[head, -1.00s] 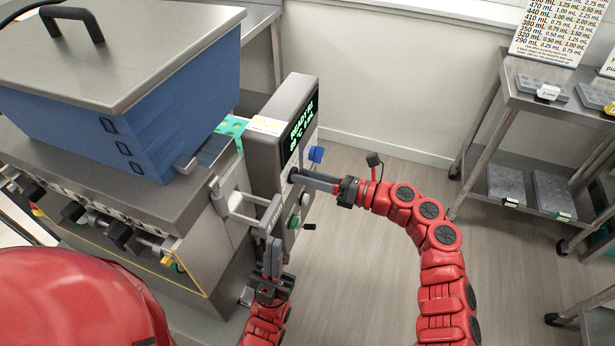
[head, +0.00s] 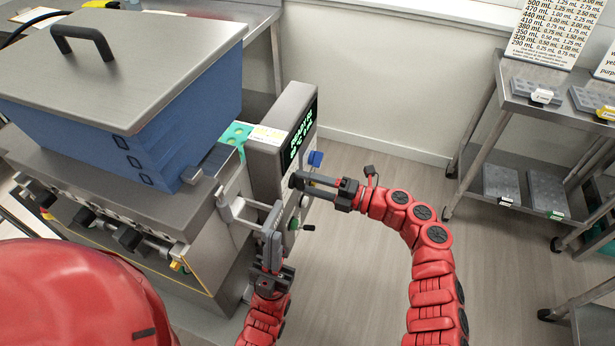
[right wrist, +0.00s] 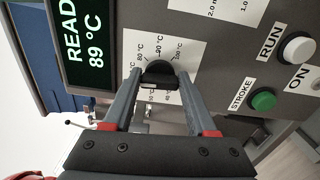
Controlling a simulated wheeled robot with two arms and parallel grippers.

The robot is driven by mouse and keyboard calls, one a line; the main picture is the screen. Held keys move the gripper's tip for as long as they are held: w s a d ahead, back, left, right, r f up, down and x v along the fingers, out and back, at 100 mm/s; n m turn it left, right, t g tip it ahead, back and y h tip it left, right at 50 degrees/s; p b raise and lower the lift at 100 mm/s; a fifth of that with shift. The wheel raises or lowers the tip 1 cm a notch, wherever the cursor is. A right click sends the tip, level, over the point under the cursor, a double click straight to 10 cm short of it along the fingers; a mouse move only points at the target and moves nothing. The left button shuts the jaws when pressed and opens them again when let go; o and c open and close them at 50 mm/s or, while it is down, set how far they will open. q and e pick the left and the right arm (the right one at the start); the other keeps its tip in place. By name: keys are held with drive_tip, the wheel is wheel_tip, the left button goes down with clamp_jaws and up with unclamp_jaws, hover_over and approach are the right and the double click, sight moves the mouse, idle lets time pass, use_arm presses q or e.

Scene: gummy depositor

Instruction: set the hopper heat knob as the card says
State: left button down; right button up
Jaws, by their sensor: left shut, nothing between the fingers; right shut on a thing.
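The heat knob (right wrist: 160,72) is a dark round knob on a white dial plate marked in °C, on the grey control panel. My right gripper (right wrist: 158,88) has its two fingers on either side of the knob and is shut on it; the fingers hide part of the scale, and I cannot tell the exact pointer setting. The display (right wrist: 83,38) above reads 89 °C with a partly cut-off word like READY. In the head view my right gripper (head: 300,184) reaches the panel from the right. My left gripper (head: 271,228) is shut and empty beside a grey bracket.
The blue hopper (head: 175,130) with a steel lid stands at left. A printed chart (head: 546,30) stands on the right cart (head: 540,105). The floor between is clear.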

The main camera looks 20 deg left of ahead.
drive_tip(key=shift+f+m+p, duration=0.2)
drive_tip(key=shift+m+p, duration=2.4)
drive_tip(key=shift+m, duration=1.6)
drive_tip(key=shift+f, duration=0.1)
drive_tip(key=o, duration=1.4)
drive_tip(key=shift+c, duration=0.2)
drive_tip(key=shift+d, duration=0.15)
drive_tip(key=d+b, duration=0.3)
drive_tip(key=d, duration=1.4)
drive_tip(key=shift+s+b, duration=0.3)
